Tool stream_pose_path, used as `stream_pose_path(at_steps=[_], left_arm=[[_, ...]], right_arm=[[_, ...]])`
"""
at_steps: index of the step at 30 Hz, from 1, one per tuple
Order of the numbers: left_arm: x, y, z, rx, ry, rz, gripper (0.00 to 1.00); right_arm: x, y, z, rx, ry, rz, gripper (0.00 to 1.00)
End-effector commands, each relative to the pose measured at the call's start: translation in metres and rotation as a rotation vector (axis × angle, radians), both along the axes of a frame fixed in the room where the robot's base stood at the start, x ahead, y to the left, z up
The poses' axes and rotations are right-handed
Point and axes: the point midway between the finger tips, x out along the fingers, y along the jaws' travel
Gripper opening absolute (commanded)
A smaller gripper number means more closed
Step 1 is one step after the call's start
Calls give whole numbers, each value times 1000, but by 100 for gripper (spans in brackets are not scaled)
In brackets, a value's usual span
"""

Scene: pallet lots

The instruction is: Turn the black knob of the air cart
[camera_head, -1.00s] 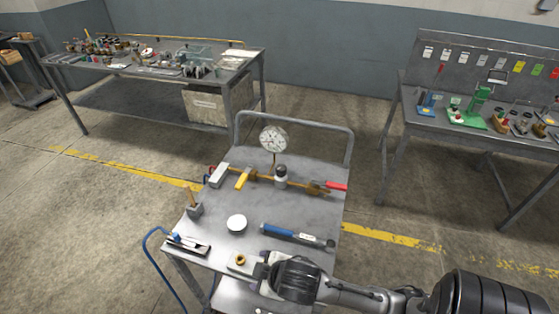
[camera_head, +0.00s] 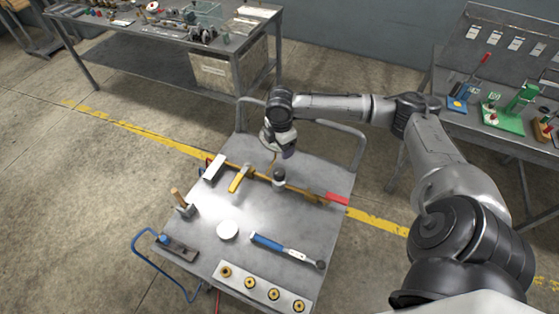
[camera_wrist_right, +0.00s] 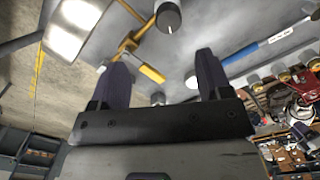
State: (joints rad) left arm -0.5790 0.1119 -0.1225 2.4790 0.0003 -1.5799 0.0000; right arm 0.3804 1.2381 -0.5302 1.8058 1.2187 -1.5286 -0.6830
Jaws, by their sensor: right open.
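The air cart (camera_head: 205,255) is a grey metal cart with a brass pipe across its top. The black knob (camera_head: 279,173) stands upright on the pipe, between a yellow lever (camera_head: 238,178) and a red lever (camera_head: 337,199). In the right wrist view, what looks like the knob (camera_wrist_right: 168,16) shows at the top edge, beyond the fingertips. My right gripper (camera_head: 288,153) is above the cart, just behind the knob in the head view, in front of the gauge (camera_head: 266,141), which it partly hides. Its fingers (camera_wrist_right: 161,62) are apart and hold nothing. My left gripper is not in view.
On the cart lie a blue-handled wrench (camera_head: 285,248), a white disc (camera_head: 227,229), a wooden-handled tool (camera_head: 182,203) and a plate with brass fittings (camera_head: 262,288). Benches stand behind (camera_head: 165,70) and right (camera_head: 510,140).

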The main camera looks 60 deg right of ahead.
Motion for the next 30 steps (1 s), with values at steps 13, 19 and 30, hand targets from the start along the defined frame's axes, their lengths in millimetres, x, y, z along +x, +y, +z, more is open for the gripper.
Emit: stream_pose_path(at_steps=[13,19,30], left_arm=[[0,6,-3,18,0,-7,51],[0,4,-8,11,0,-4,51],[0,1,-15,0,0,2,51]], right_arm=[[-1,5,-21,24,8,219,72],[-2,6,-58,25,9,219,72],[-1,5,-117,24,7,218,72]])
